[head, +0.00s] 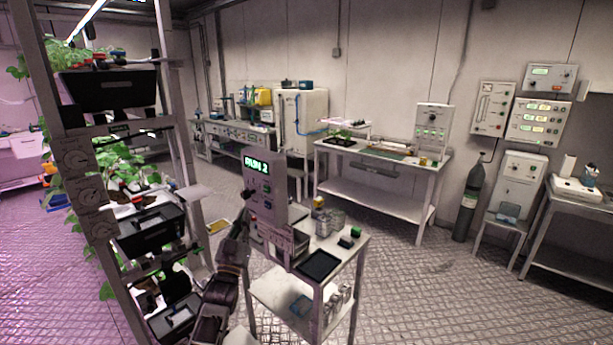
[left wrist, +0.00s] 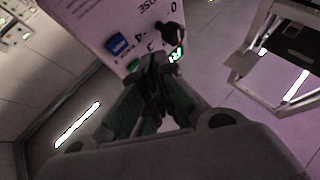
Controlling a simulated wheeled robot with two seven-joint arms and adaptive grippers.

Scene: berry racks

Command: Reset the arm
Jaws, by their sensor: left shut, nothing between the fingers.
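My left arm rises from the bottom of the head view. I cannot tell whether the fingertips touch the panel. My right gripper is not in view.
A plant rack (head: 103,200) with black trays stands close on the left. The panel stands at a small white cart (head: 352,262) holding a black tray (head: 318,265) and jars. A white bench (head: 385,192) stands behind. Open floor (head: 430,290) lies to the right.

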